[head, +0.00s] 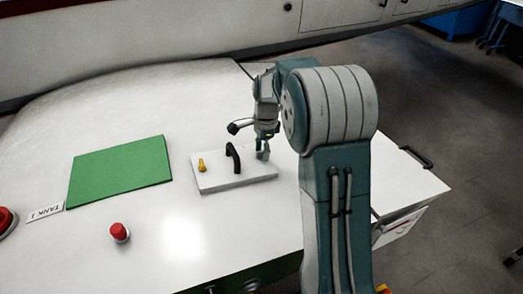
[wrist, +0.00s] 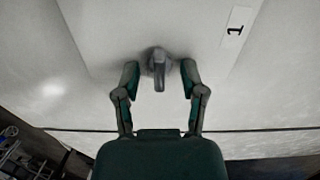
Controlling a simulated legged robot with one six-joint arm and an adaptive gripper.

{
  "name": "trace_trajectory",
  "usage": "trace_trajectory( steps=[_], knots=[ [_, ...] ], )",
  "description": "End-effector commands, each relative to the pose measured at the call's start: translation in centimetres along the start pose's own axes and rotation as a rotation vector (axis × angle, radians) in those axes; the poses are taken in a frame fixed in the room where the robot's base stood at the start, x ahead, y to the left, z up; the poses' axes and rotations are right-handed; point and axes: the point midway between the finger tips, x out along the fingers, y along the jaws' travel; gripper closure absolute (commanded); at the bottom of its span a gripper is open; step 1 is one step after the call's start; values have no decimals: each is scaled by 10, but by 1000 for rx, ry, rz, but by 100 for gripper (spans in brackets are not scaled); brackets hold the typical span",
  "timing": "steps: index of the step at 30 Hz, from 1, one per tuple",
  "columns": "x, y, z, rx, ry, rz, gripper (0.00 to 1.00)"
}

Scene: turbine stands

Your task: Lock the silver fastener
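The silver fastener (wrist: 159,72) is a small grey knob with a narrow lever, on a pale surface in the wrist view. My gripper (wrist: 160,80) is open, with one finger on each side of the fastener. Small gaps show between the fingers and the lever, so it is not gripped. In the head view my gripper (head: 263,152) points down at the right end of a white plate (head: 235,182). There it hides most or all of the fastener.
The plate also carries a black handle (head: 233,157) and a yellow fastener (head: 201,165). A green panel (head: 120,170) lies to the left, with a red button (head: 119,232) below it.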

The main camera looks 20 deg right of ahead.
Motion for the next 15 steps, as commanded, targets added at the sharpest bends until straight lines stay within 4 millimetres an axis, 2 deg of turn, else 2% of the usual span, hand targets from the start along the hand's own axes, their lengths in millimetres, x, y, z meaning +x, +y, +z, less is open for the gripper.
trace_trajectory(
  steps=[1, 3, 15],
  knots=[
    [0, 0, 0, 0, 0, 0, 47],
    [0, 0, 0, 0, 0, 0, 35],
    [-4, 0, 0, -1, 1, -2, 35]
  ],
)
